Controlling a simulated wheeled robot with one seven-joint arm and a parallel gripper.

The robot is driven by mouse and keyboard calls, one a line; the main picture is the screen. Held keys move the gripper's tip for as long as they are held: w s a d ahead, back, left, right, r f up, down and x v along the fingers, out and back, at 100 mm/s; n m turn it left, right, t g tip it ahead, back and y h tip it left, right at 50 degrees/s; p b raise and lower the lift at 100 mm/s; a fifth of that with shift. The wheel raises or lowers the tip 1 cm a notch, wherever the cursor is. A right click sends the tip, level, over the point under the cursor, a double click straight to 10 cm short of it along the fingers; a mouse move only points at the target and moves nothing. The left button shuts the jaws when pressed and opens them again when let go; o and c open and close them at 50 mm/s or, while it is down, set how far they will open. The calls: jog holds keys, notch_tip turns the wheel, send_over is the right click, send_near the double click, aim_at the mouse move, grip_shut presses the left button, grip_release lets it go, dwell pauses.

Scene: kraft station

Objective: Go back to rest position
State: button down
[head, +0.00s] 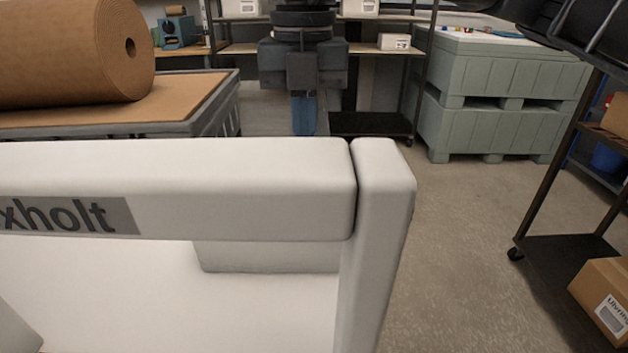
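My gripper (303,115) hangs at the top middle of the head view, a dark body pointing down with blue at its lower end. The blue part shows as one narrow piece, so I cannot tell whether the fingers are together or one hides the other. I see no object held in it. It appears above the grey floor (470,230), in front of the rear shelves.
A white rounded structure (270,185) with a partial "xholt" label fills the near left. Behind it, a brown paper roll (70,50) lies on a table. Stacked grey-green crates (490,125) stand back right, a dark wheeled rack (545,175) at right. Floor between is clear.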

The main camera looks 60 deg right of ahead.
jog(key=shift+r, duration=0.35)
dwell(0.4)
